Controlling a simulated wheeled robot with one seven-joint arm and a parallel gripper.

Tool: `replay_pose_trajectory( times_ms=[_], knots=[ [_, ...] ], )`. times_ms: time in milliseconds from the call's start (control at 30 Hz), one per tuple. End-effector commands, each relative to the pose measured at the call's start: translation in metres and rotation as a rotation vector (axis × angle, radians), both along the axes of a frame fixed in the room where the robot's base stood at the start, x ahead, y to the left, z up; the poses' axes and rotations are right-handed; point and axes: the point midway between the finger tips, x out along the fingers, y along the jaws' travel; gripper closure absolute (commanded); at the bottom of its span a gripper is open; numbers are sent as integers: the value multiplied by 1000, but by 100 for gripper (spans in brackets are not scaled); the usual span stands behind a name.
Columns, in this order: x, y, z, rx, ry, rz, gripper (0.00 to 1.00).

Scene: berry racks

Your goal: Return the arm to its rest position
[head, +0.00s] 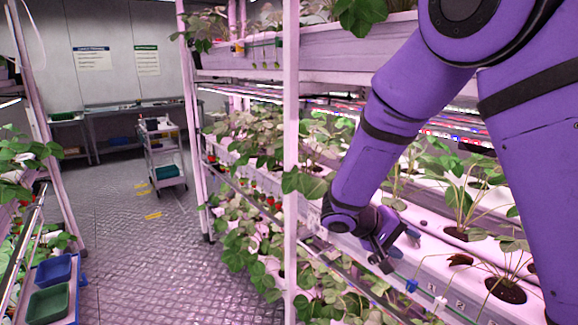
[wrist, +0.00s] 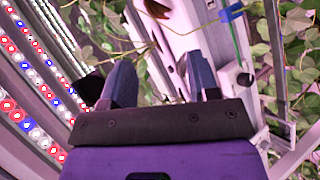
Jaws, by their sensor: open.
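My purple arm comes in from the right in the head view and bends down in front of the berry rack. My gripper (head: 396,250) is at the edge of a white planting gutter (head: 459,278), just right of the pale rack post (head: 291,150). In the wrist view, the two dark fingers of my gripper (wrist: 164,80) stand apart with a gap between them. Nothing is held between them. The pale gutter (wrist: 172,48) shows beyond and between the fingers. I cannot tell whether the fingers touch anything.
Strawberry plants (head: 462,193) grow around the gripper. A blue clip (wrist: 231,13) sits near it. LED strips (wrist: 38,92) run close at left in the wrist view. A white cart (head: 161,152) stands in the aisle; the aisle floor (head: 150,250) is clear. Bins (head: 48,304) lie at lower left.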

Motion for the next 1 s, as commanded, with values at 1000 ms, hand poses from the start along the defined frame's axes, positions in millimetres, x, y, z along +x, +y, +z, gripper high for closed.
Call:
replay_pose_trajectory(
  times_ms=[1000],
  knots=[
    [-179,-60,156,844,-118,-9,45]
  ],
)
